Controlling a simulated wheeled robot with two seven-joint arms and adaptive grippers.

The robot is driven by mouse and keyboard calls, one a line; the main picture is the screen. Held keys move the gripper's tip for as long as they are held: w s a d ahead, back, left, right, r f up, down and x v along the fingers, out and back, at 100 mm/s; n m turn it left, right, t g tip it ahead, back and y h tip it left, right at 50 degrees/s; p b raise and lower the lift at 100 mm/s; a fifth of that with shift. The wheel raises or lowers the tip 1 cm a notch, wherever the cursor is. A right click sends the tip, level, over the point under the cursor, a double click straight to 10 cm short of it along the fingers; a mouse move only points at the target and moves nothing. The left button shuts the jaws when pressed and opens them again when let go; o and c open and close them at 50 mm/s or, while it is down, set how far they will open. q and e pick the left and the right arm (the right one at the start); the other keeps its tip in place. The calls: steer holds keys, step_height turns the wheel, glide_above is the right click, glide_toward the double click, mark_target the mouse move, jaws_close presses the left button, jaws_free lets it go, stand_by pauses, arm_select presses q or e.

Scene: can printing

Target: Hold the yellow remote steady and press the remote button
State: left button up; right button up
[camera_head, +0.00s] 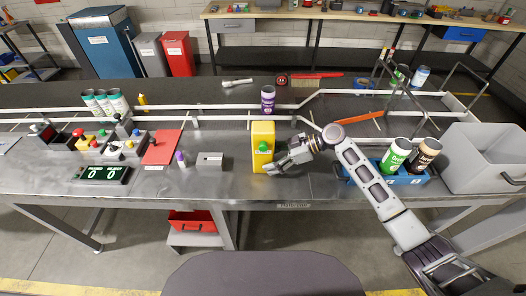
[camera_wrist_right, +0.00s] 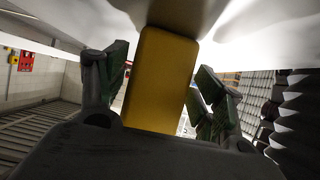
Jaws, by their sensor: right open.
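The yellow remote (camera_head: 262,135) stands upright near the front edge of the metal table. A green button (camera_head: 263,147) shows on its front face. My right gripper (camera_head: 272,160) is at the remote's right side and lower front, with its jaws open. In the right wrist view the yellow remote (camera_wrist_right: 160,80) stands between the two open fingers of my right gripper (camera_wrist_right: 160,100), with a gap on at least the right side. I cannot tell if a finger touches it. My left gripper is not in view.
A purple can (camera_head: 268,99) stands behind the remote between white rails. A grey block (camera_head: 210,159) is to the left, past bare table. A blue holder (camera_head: 402,178) with green and brown cans and a grey bin (camera_head: 478,140) are to the right.

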steer(key=shift+b+x, duration=0.35)
steer(key=shift+x, duration=0.5)
steer(key=shift+a+f, duration=0.1)
steer(key=shift+a, duration=0.05)
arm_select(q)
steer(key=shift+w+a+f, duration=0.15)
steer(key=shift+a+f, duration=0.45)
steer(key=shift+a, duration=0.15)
arm_select(e)
steer(key=c, duration=0.6)
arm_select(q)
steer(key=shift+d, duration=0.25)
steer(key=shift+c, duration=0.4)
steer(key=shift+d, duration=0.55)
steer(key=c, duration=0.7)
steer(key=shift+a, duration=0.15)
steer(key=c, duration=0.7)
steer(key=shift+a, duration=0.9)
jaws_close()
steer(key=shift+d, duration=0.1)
